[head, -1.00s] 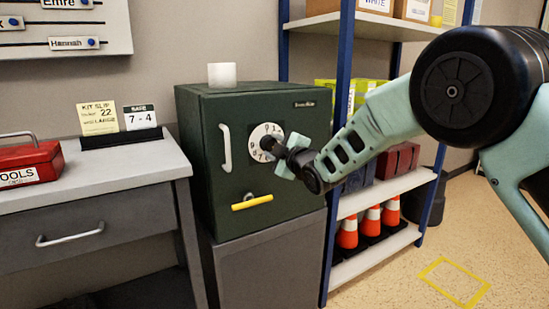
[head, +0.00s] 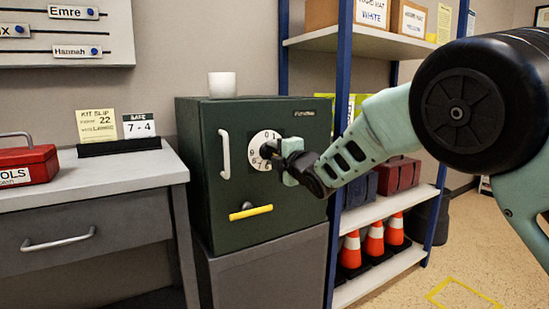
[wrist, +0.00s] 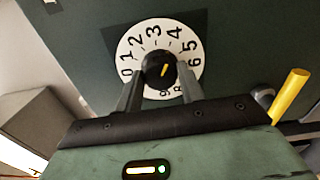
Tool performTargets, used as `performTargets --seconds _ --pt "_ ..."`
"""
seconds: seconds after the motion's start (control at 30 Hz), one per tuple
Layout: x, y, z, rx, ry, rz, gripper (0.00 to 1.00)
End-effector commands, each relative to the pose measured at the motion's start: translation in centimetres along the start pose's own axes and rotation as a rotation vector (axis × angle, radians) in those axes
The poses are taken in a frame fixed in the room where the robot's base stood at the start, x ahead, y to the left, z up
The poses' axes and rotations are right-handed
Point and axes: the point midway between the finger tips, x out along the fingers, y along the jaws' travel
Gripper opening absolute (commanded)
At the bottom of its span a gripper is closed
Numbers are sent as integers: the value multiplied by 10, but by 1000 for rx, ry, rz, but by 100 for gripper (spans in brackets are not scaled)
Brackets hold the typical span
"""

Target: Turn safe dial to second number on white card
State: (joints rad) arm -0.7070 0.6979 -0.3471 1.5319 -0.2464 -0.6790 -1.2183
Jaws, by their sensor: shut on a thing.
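The dark green safe (head: 290,195) has a white dial (head: 262,137) with black digits on its door. In the wrist view, the dial (wrist: 137,44) shows 0 at left and 3 to 4 near the top. My gripper (wrist: 160,84) is shut on the black dial knob (wrist: 157,62), one finger on each side. The knob's yellow mark points up and slightly right, seemingly toward the 4. In the head view, my gripper (head: 276,152) hides part of the dial. The white card (head: 139,126) on the desk reads "SAFE 7 - 4".
A yellow-gripped lever (head: 250,212) sits below the dial, and a pale vertical handle (head: 225,155) left of it. A white cup (head: 222,85) stands on the safe. A yellow kit slip (head: 97,124) and red toolbox (head: 28,165) are on the desk. Blue-posted shelving (head: 340,120) stands close right.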

Motion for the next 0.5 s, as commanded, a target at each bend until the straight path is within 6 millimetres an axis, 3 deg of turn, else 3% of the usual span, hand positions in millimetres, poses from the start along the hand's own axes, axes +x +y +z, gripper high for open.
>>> performTargets --seconds 0.33,0.37,0.4,0.43,0.5 --pt "0 -1 -2 -3 3 -1 16" --pt "0 -1 -2 -2 3 -1 41" --pt "0 -1 -2 -2 3 -1 52" --pt "0 -1 -2 -2 2 -1 60" --pt "0 -1 -1 -2 2 -1 60"
